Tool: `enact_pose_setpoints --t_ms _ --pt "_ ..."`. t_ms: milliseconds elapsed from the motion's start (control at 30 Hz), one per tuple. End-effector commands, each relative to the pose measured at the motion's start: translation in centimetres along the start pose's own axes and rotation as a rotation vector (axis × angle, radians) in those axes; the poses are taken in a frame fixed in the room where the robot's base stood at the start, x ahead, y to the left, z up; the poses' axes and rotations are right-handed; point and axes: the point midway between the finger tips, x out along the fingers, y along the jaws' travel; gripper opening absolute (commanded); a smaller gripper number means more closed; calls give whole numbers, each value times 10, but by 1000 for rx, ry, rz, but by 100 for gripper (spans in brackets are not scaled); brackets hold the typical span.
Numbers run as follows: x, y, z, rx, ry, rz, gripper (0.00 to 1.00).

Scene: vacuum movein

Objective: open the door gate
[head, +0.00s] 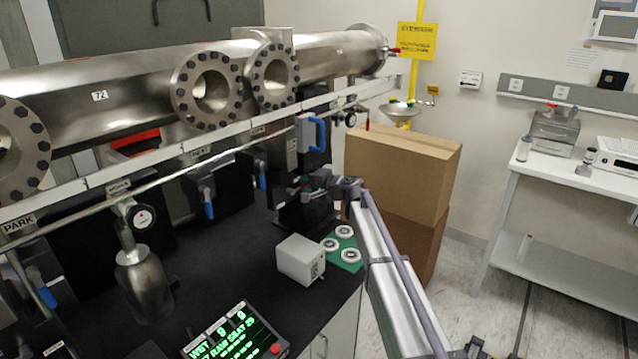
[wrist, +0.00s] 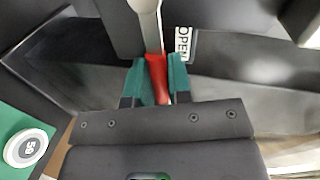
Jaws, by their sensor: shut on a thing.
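A red-gripped lever (wrist: 157,72) with a pale metal shank runs up the wrist view, beside a white plate reading OPEN (wrist: 183,40). My gripper (wrist: 156,84) has green fingers on both sides of the red grip and is shut on it. In the head view my gripper (head: 308,187) reaches in from the right, at a black block under the steel tube (head: 322,55). The lever is too small to make out there. A box-like part with a blue handle (head: 320,134) sits above my gripper. I cannot tell which part is the door gate itself.
Stacked cardboard boxes (head: 402,170) stand close behind my arm. A white rail (head: 215,136) runs below the tube.

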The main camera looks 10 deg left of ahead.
Motion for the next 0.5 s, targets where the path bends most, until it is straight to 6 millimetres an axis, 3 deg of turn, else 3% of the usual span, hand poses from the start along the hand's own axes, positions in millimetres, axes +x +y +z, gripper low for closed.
enact_pose_setpoints --t_ms 333,367,500 --pt "4 -6 -5 2 9 -10 0" --pt "4 -6 -5 2 9 -10 25" --pt "3 -6 -4 2 7 -9 39"
